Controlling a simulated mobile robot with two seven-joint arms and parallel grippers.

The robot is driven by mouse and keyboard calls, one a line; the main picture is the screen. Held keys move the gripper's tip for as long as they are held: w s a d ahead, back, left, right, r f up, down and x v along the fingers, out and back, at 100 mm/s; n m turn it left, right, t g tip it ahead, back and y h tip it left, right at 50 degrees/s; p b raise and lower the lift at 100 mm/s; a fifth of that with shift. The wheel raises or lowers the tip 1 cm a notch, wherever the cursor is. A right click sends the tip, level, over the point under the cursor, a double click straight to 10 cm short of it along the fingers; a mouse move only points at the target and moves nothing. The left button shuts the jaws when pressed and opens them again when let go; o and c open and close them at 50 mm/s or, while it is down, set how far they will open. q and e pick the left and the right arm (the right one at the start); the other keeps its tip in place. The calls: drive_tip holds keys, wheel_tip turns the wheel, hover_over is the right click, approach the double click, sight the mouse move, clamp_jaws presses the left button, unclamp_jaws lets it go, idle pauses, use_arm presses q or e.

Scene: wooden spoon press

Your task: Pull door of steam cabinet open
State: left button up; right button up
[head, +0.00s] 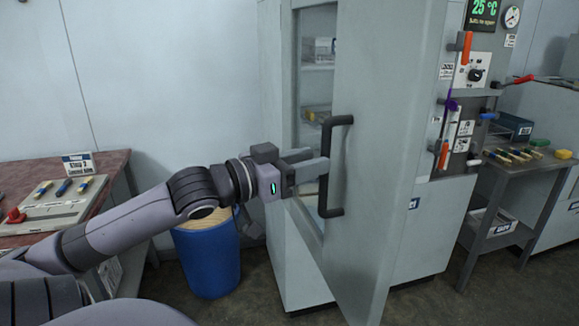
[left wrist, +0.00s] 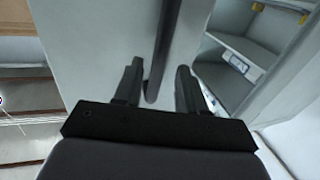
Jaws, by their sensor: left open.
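The steam cabinet (head: 272,120) is a tall grey cabinet. Its door (head: 375,130) stands partly open, with shelves showing through the gap. The door has a black bar handle (head: 337,205), upright on its face. My left gripper (head: 322,164) is open at the handle, reaching in from the left. In the left wrist view the handle bar (left wrist: 163,50) shows between the two spread fingers (left wrist: 157,82); I cannot tell whether either touches it. My right gripper is not in view.
A blue barrel (head: 207,262) stands on the floor left of the cabinet. A workbench (head: 110,170) with a tool board is at the left. A control panel (head: 478,75) and a side table (head: 510,170) with several brushes are at the right. Shelves (left wrist: 240,65) show inside the cabinet.

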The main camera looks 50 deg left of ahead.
use_arm(q)
drive_tip(key=shift+v, duration=1.75)
drive_tip(key=shift+a, duration=0.1)
